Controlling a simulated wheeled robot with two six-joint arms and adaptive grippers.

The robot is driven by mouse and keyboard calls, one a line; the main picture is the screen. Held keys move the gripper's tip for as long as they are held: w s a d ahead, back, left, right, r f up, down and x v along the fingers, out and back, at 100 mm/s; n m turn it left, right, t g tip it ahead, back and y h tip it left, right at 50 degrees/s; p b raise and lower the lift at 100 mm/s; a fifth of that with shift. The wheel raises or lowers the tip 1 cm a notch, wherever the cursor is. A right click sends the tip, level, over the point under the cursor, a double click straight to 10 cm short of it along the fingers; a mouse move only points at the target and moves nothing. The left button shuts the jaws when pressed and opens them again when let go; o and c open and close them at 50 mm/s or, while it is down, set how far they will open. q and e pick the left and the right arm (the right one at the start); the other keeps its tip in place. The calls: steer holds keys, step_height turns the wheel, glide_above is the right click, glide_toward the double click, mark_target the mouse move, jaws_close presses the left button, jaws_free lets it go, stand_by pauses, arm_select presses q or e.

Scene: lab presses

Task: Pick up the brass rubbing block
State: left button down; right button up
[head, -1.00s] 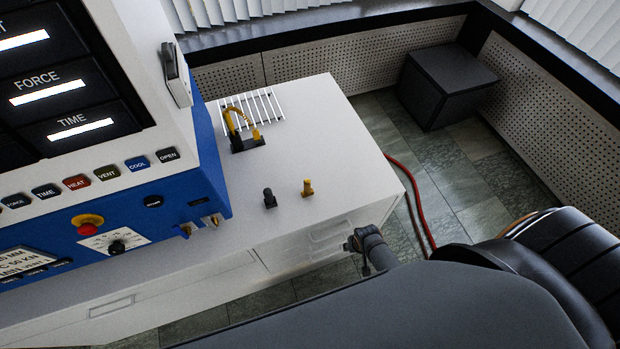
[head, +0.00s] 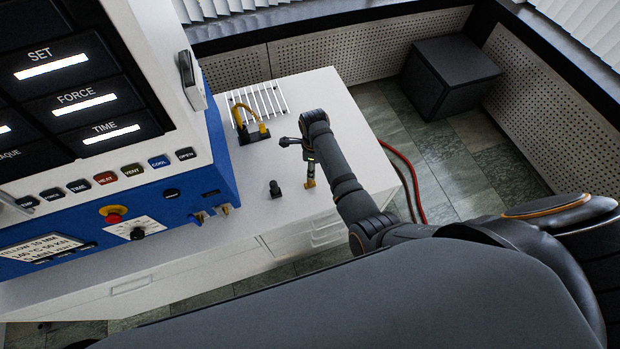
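The brass rubbing block (head: 310,184) is a small brass-yellow piece standing on the white cabinet top near its front edge. My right gripper (head: 309,167) points down at it from above, its tip at or just over the block's top. The gripper is small and dark here, so I cannot tell whether its fingers are apart or touch the block. My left gripper is not in view.
A small black piece (head: 275,188) stands just left of the block. A yellow-handled item on a dark base (head: 253,133) sits behind, by a white slatted rack (head: 262,101). The blue-and-white press (head: 185,170) stands at left. The white cabinet top (head: 345,100) is clear at the back right.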

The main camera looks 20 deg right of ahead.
steer(key=shift+w+a+r+m, duration=0.45)
steer(key=shift+r+m, duration=0.15)
steer(key=shift+m, duration=0.1)
steer(key=f, duration=0.3)
steer(key=shift+s+d, duration=0.1)
steer(key=shift+s, duration=0.1)
step_height(320, 180, down, 2)
steer(key=shift+w+f+b, duration=0.15)
steer(key=shift+f+b, duration=0.1)
steer(key=shift+b, duration=1)
step_height(320, 180, down, 5)
steer(key=b, duration=0.6)
steer(key=shift+f, duration=0.15)
steer(key=shift+r, duration=0.2)
jaws_close()
